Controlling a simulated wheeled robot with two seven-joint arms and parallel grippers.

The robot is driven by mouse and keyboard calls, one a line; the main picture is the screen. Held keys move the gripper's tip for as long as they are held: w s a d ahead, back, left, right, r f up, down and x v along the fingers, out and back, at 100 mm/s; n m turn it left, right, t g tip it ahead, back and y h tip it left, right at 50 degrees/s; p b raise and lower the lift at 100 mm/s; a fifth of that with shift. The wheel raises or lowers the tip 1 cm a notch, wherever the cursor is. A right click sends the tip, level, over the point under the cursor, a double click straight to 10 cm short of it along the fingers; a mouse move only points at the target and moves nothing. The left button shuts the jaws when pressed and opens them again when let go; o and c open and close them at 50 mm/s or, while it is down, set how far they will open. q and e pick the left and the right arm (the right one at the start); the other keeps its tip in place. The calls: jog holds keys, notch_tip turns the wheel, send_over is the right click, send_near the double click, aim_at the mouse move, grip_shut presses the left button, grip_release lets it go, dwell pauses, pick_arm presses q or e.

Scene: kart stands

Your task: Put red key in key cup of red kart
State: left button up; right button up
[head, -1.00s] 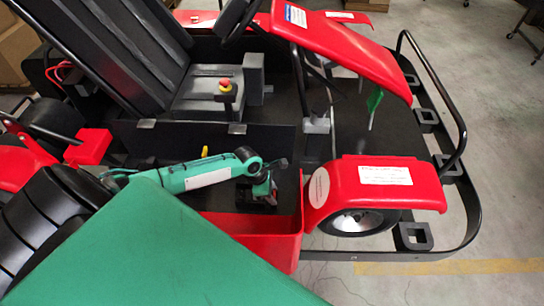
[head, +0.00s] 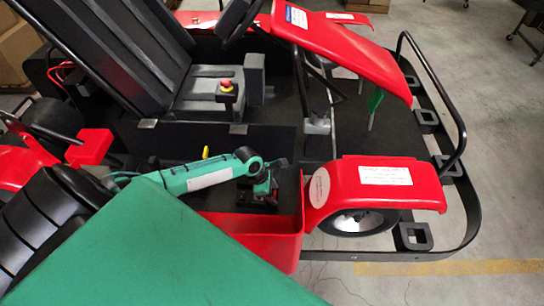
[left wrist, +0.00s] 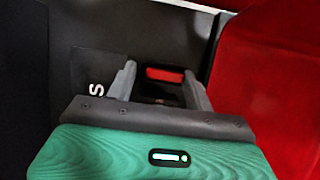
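The red kart's side pod (head: 275,243) is in the lower middle of the head view. My left gripper (head: 262,195) points down at the dark surface just inside this red side, near the front fender. In the left wrist view my left gripper (left wrist: 160,82) has its two grey fingers apart. A small red bar in a dark recess (left wrist: 165,74) shows between the fingertips, with no clear contact. I cannot tell whether it is the red key or part of the key cup. The arm and gripper hide that spot in the head view. My right gripper is not in view.
The red front fender (head: 385,183) with a white label stands close right of my gripper. The black seat (head: 120,50) and a red stop button (head: 226,85) lie behind it. A black bumper bar (head: 467,190) rings the front. Open floor (head: 510,130) lies to the right.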

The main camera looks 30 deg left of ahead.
pick_arm(q)
jog(key=shift+s+d+f, duration=0.25)
jog(key=shift+s+f, duration=0.5)
jog(key=shift+r, duration=0.2)
jog(key=w+v, duration=0.1)
jog(key=v, duration=1.2)
jog(key=shift+w+r, duration=0.2)
jog(key=shift+w, duration=0.05)
